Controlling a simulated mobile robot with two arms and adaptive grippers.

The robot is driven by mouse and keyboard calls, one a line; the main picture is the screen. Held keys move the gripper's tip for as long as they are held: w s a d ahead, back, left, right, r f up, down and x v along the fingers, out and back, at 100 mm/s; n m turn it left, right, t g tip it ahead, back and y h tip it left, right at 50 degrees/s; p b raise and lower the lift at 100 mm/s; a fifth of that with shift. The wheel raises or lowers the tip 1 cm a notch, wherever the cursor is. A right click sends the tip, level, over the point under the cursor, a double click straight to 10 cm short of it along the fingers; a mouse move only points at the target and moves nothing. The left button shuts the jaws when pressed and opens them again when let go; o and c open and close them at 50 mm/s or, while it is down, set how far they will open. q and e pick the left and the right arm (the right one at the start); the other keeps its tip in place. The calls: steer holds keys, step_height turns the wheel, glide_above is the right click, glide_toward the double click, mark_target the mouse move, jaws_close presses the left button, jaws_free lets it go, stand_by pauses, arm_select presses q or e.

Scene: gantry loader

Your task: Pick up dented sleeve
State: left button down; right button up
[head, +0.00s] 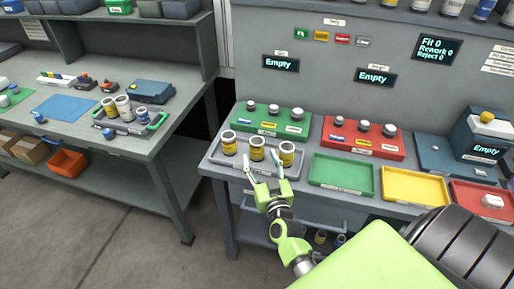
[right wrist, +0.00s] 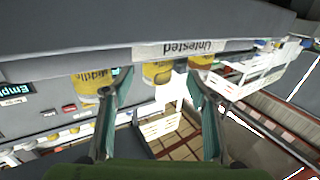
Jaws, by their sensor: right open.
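Three sleeves with yellow bands stand in a row on a grey tray (head: 215,157): a left one (head: 229,144), a middle one (head: 257,149) and a right one (head: 287,154). I cannot tell which is dented. My right gripper (head: 262,165) is open and empty at the tray's front edge, its fingers pointing toward the sleeves. The right wrist view, which is upside down, shows the open gripper (right wrist: 158,80) near the tray's "Untested" label (right wrist: 188,48). Yellow sleeves (right wrist: 92,84) show beyond the fingers, one reading "Middle". My left gripper is out of view.
Behind the tray stand a green block (head: 270,124) and a red block (head: 361,141) with several knobs. Green (head: 341,174), yellow (head: 414,187) and red (head: 480,197) trays lie to the right. A side bench (head: 130,148) with jars is at left; floor between is clear.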

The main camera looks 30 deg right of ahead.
mark_target(259, 152)
steer(key=shift+d+f+p+x, duration=0.1)
steer(key=shift+p+x, duration=0.15)
steer(key=shift+x, duration=1.35)
steer(key=shift+d+f+p+x, duration=0.1)
steer(key=shift+f+p+x, duration=0.1)
steer(key=shift+x, duration=1.35)
steer(key=shift+r, duration=0.15)
jaws_close()
